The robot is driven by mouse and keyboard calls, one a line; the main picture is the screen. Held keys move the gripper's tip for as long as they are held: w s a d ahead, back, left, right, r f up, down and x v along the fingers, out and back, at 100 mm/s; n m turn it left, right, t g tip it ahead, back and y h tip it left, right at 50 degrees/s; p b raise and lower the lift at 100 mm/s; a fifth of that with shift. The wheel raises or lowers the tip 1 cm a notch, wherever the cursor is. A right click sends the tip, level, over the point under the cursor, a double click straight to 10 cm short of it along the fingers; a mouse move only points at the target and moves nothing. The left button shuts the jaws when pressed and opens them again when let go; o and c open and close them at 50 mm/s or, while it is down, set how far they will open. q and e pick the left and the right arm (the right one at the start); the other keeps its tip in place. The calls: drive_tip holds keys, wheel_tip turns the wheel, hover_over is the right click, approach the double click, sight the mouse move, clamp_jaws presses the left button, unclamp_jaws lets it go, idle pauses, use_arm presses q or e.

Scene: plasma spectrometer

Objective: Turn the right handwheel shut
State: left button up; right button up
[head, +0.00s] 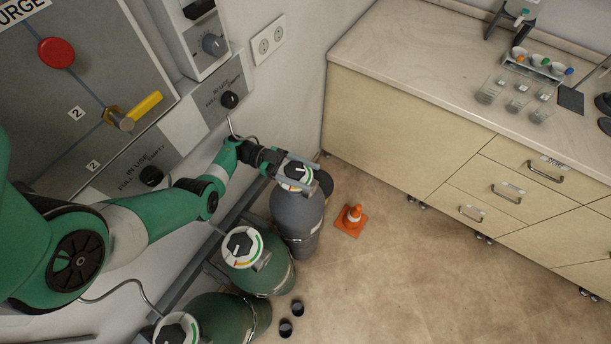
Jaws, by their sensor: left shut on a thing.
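Three gas cylinders stand in a row against the wall, each with a round dial-like top. The right handwheel (296,170) sits on the dark grey cylinder (297,215); it is dark, above a white disc with coloured marks. My left gripper (298,171) comes in from the left and is shut on this handwheel, its fingers covering part of it. The middle handwheel (241,246) tops a green cylinder (264,277). The left handwheel (173,332) tops another green cylinder (230,318) at the bottom edge. My right gripper is out of view.
A wall panel with a yellow lever (146,105) and a red button (56,52) is at the upper left. An orange cone (352,218) stands right of the grey cylinder. Two small black caps (291,318) lie on the floor. A lab counter (420,60) fills the upper right.

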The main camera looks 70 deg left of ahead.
use_arm(q)
drive_tip(key=shift+s+d+f+m+g+h+b, duration=0.1)
drive_tip(key=shift+m+g+h+b, duration=0.4)
drive_tip(key=shift+g+b, duration=0.1)
drive_tip(key=shift+s+d+m+g+h+b, duration=0.1)
drive_tip(key=shift+m+g+h+b, duration=0.3)
drive_tip(key=shift+m+g+b, duration=0.15)
